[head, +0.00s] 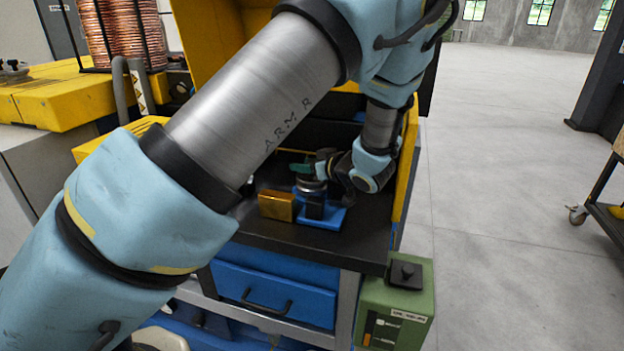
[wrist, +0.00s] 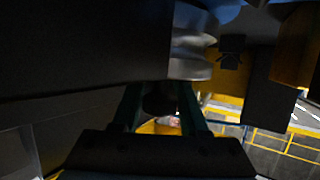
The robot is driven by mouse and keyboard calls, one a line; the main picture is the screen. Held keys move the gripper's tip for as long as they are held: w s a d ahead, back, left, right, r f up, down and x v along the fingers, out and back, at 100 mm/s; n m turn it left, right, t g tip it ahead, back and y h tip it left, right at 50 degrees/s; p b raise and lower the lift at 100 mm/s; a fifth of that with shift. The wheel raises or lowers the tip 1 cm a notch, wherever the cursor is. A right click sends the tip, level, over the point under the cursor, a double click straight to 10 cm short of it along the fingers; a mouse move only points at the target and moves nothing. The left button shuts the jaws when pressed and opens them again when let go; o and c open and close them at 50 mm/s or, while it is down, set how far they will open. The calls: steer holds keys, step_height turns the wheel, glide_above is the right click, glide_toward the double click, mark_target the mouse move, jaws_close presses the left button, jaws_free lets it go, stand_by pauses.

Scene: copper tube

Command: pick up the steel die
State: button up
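A round, stepped steel piece, which looks like the steel die (head: 311,187), sits by a blue holder (head: 322,219) on the black bench top. In the wrist view the steel die (wrist: 192,45) shows at upper centre, ahead of the fingertips and not between them. My gripper (head: 303,169) is low over the bench, just behind the die in the head view. In the wrist view my gripper (wrist: 160,90) has its two teal fingers apart. A dark rounded shape shows between them; I cannot tell what it is. My wrist partly hides this area in the head view.
A brass-coloured block (head: 277,206) lies left of the holder, and a black block (head: 315,207) stands on it. Yellow panels (head: 407,170) rise at the bench's right side and back. Bare black bench top (head: 345,247) lies in front.

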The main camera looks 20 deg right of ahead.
jaws_close()
steer(key=shift+r, duration=0.1)
stand_by(0.8)
